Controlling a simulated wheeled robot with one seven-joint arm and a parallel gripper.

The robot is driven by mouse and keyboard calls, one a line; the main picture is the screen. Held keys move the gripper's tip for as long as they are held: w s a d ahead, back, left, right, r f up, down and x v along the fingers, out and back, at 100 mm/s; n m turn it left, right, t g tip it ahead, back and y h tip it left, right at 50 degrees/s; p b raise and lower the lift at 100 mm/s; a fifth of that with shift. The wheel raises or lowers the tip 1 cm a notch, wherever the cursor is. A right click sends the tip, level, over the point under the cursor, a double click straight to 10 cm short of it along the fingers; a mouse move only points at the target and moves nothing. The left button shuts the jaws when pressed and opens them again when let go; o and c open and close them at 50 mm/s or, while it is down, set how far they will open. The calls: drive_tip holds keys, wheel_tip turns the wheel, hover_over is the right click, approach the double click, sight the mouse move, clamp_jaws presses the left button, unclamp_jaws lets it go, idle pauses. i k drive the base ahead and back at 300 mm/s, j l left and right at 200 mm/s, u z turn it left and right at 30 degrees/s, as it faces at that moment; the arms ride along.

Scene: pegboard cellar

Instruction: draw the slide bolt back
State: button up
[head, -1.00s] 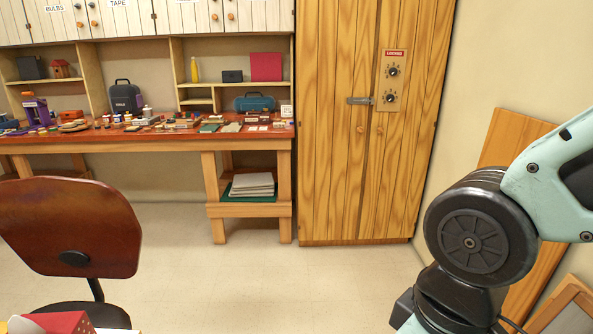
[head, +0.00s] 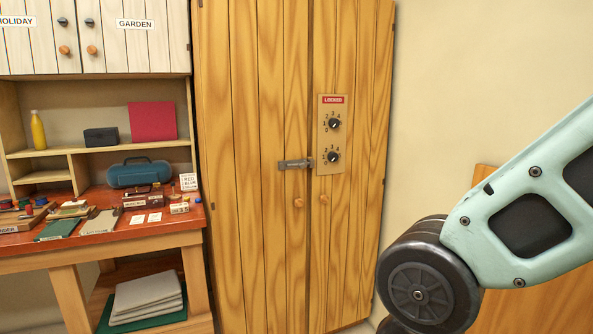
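A tall wooden cabinet (head: 265,250) with two doors stands ahead of me. A grey metal slide bolt (head: 294,165) lies level across the seam between the doors. Its right end reaches the edge of a wooden panel (head: 326,175) on the right door. The panel has a red "LOCKED" label (head: 333,100) and two black dials, an upper one (head: 334,123) and a lower one (head: 333,157). Two round wooden knobs, left (head: 299,203) and right (head: 323,200), sit below the bolt. My gripper is out of view; only part of my arm shows at the right.
A workbench (head: 150,237) with a red-brown top stands left of the cabinet, holding a teal case (head: 138,173), a small sign card (head: 188,182) and boxes. Wall cupboards (head: 130,45) hang above it. A wooden board (head: 515,305) leans at the right wall.

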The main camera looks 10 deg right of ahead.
sight(301, 165)
drive_tip(key=i+j, duration=0.1)
drive_tip(key=i, duration=0.35)
drive_tip(key=i+j+z, duration=0.1)
drive_tip(key=i, duration=0.3)
drive_tip(key=i+j, duration=0.15)
drive_tip(key=i, duration=0.3)
drive_tip(key=z, duration=0.05)
